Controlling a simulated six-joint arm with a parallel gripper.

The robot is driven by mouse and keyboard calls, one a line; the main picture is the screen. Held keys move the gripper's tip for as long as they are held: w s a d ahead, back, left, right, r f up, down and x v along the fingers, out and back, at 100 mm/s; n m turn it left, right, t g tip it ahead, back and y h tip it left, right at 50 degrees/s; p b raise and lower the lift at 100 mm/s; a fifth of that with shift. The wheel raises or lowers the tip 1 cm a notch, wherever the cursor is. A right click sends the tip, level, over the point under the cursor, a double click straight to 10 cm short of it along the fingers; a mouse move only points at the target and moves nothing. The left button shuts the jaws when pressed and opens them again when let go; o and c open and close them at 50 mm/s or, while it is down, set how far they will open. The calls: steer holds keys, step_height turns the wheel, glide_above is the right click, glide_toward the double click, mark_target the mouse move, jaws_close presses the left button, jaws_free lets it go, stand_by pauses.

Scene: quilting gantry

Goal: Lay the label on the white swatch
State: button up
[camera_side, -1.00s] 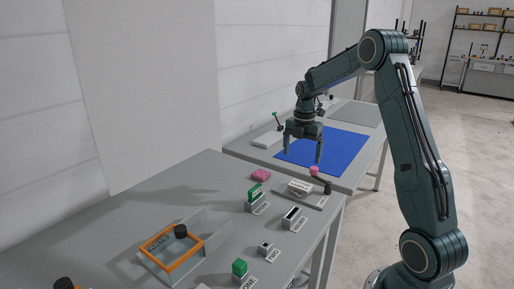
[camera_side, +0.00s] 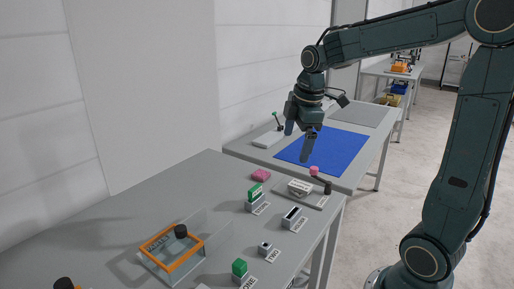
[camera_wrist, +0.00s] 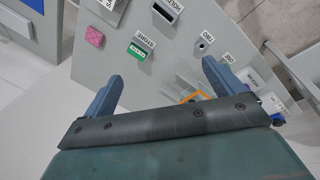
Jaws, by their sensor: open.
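My gripper (camera_side: 298,142) is open and empty, tilted in the air above the far table by the blue mat. In the wrist view its two fingers (camera_wrist: 160,85) stand well apart with nothing between them. I cannot make out for sure which thing is the label. Small white printed cards lie by the holders on the near table, one of them (camera_side: 261,209) beside the holder with a green block (camera_side: 254,191). A flat white pad (camera_side: 268,139) lies on the far table, left of the blue mat (camera_side: 322,148); I cannot tell whether it is the swatch.
The near table (camera_side: 120,215) holds a pink block (camera_side: 260,175), a dark-slotted holder (camera_side: 292,215), a small holder (camera_side: 264,247), another green block (camera_side: 239,268) and a clear orange-rimmed box (camera_side: 160,257). A pink-knobbed lever (camera_side: 314,171) stands by a white box (camera_side: 300,187). The near table's left is mostly clear.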

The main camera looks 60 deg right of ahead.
steer(key=s+a+m+t, duration=0.3)
steer(key=s+a+m, duration=0.6)
steer(key=s+a, duration=0.3)
steer(key=s, duration=0.3)
steer(key=shift+s+m+y, duration=0.3)
steer(key=shift+m+y, duration=0.1)
steer(key=shift+r, duration=0.1)
steer(key=shift+c, duration=0.2)
